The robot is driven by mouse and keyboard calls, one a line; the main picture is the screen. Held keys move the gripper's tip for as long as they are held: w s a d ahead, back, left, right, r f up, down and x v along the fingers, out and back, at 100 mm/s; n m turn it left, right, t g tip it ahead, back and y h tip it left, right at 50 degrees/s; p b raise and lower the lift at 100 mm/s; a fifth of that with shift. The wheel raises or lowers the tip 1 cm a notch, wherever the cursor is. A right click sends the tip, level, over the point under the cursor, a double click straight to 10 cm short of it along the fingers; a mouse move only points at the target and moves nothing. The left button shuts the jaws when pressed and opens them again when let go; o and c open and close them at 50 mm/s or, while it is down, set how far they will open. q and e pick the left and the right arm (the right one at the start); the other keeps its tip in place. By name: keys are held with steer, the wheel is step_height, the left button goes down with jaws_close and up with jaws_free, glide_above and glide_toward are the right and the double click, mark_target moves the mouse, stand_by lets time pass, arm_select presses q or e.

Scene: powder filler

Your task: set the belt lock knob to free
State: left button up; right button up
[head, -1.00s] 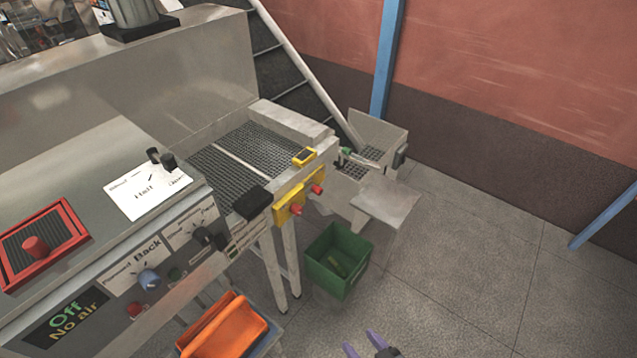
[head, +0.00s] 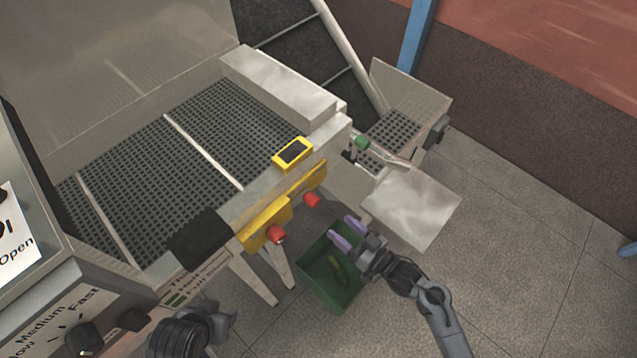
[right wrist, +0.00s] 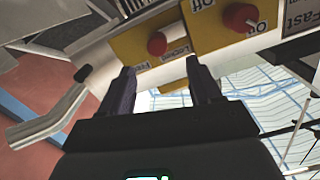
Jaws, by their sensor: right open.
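The belt lock knob (head: 312,200) is red, on the right yellow plate at the machine's front edge. It also shows in the right wrist view (right wrist: 157,43), beside the words Free and Locked; I cannot tell which it points to. My right gripper (head: 343,232) is open and empty, right of and below the knob in the head view. In the right wrist view its fingers (right wrist: 160,72) are spread below the knob, apart from it. My left gripper's fingers are not in view.
A second red knob (head: 276,234), labelled On and Off in the wrist view, sits close on the left. A metal plate (head: 412,207) juts out at the right. A green bin (head: 318,285) stands below. A yellow device (head: 292,153) lies on the machine's edge.

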mark_target(318, 204)
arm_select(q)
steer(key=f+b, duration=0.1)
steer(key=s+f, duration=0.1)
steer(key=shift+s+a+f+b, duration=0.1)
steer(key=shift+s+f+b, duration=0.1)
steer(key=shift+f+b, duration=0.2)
arm_select(e)
steer(key=shift+n, duration=0.3)
steer(key=x, duration=1.1)
steer(key=shift+w+r, duration=0.25)
steer(key=shift+w, duration=0.3)
steer(key=shift+c, duration=0.3)
steer(key=shift+d, duration=0.1)
jaws_close()
